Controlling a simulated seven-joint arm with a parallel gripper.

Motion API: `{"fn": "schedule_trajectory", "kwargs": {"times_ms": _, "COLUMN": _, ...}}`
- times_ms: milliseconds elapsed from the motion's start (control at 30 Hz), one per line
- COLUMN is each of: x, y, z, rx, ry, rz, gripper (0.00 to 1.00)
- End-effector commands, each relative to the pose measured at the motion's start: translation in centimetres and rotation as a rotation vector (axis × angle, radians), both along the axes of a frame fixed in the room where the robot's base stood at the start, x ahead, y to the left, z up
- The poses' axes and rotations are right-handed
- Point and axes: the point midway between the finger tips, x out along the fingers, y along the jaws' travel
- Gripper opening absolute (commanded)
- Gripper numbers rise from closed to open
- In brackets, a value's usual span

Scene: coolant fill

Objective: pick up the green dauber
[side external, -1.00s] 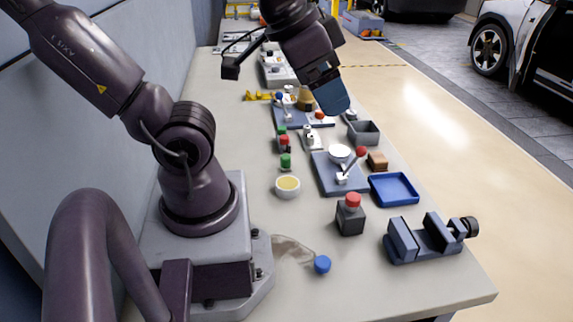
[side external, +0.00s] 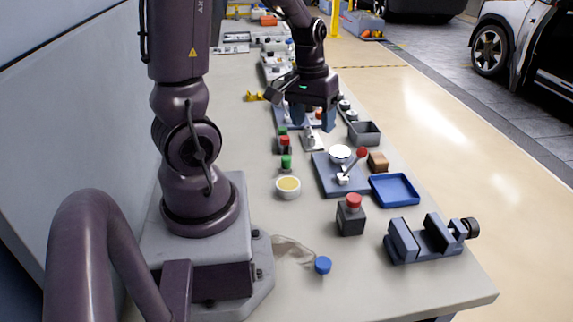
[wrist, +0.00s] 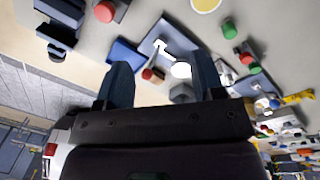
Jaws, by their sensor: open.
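Two small green-topped pieces stand on the bench, and I cannot tell for certain which is the green dauber. The nearer green piece (side external: 286,162) stands behind the white bowl; it shows in the wrist view (wrist: 230,29). The farther green piece (side external: 282,130) is beside a red-topped piece (side external: 284,142); in the wrist view this green piece (wrist: 255,69) is partly hidden. My gripper (side external: 309,119) is open and empty, pointing down above the bench, beyond and to the right of both. Its two blue fingers stand apart in the wrist view (wrist: 163,74).
A white bowl with yellow contents (side external: 288,188) is closest to the nearer green piece. A blue plate (side external: 328,182) bears a white dish and a red-knobbed lever. Bench left of the green pieces is clear.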

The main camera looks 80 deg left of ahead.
Motion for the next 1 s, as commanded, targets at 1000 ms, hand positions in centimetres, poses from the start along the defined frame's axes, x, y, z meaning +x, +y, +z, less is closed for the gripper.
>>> {"fn": "schedule_trajectory", "kwargs": {"times_ms": 1000, "x": -3.6, "y": 14.3, "z": -16.3, "rx": 0.141, "ry": 0.035, "rz": 0.55, "gripper": 0.62}}
